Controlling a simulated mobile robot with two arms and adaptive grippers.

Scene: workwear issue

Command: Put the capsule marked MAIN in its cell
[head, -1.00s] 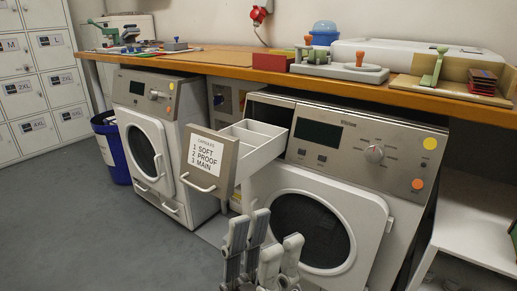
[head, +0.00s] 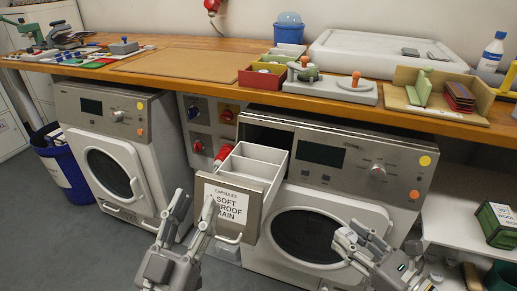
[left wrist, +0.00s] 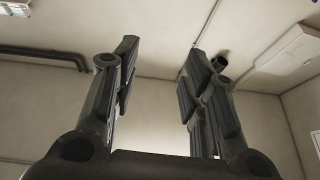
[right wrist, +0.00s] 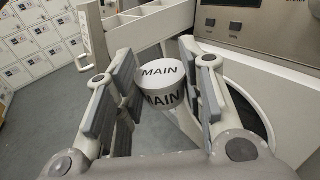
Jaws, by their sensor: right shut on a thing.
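The capsule marked MAIN (right wrist: 160,83), a white round piece with black lettering, sits between the fingers of my right gripper (right wrist: 155,92) in the right wrist view. In the head view this gripper (head: 358,233) is in front of the right machine's round door, right of the drawer; the capsule is hard to make out there. The open white drawer (head: 236,205) has divided cells and a front label reading CAPSULES, SOFT, PROOF, MAIN. The cell floors are largely hidden. My left gripper (head: 193,210) is open and empty in front of the drawer's left side; its fingers stand apart in the left wrist view (left wrist: 158,90).
The drawer juts out between two front-loading machines (head: 110,150) under a wooden worktop (head: 165,95). The worktop bears trays, boxes and tools. A blue bin (head: 62,165) stands at left. A white shelf (head: 460,215) with a green box (head: 497,222) is at right.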

